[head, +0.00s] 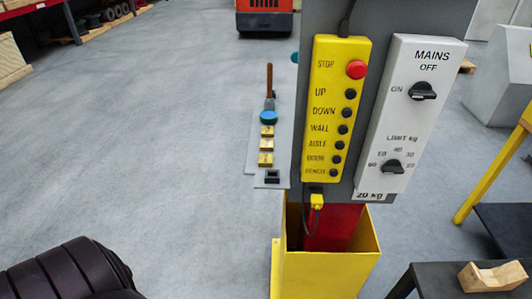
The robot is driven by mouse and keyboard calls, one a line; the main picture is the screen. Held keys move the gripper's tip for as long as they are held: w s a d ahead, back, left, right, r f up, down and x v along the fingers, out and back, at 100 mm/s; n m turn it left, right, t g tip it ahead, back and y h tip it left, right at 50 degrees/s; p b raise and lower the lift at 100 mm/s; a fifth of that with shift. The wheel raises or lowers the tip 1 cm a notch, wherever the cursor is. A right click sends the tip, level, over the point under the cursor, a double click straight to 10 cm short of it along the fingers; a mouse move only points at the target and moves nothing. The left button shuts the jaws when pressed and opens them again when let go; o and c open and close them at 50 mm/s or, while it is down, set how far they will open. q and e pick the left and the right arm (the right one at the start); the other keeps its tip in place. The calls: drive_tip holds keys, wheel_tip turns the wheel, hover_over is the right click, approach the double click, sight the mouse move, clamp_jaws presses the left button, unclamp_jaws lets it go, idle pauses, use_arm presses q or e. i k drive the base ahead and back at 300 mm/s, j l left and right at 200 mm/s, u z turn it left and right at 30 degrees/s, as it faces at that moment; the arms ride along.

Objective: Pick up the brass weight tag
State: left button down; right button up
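Three small brass-coloured blocks sit in a column on a narrow grey side plate, left of the yellow control box: a top one (267,131), a middle one (266,145) and a bottom one (265,160). They are small in the view, and I cannot read any marking on them or tell which is the weight tag. A plate reading "20 kg" (369,195) is at the lower edge of the white switch panel. Neither of my grippers is in view.
The yellow control box (336,110) has a red STOP button and several black buttons. The white MAINS panel (413,115) has two knobs. A yellow bin (325,275) stands below. A dark table (440,280) with a wooden block (493,277) is at right. Open floor lies left.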

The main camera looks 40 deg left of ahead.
sight(265, 161)
drive_tip(key=i+j, duration=0.1)
drive_tip(key=j, duration=0.8)
drive_tip(key=i+j, duration=0.15)
drive_tip(key=j, duration=0.35)
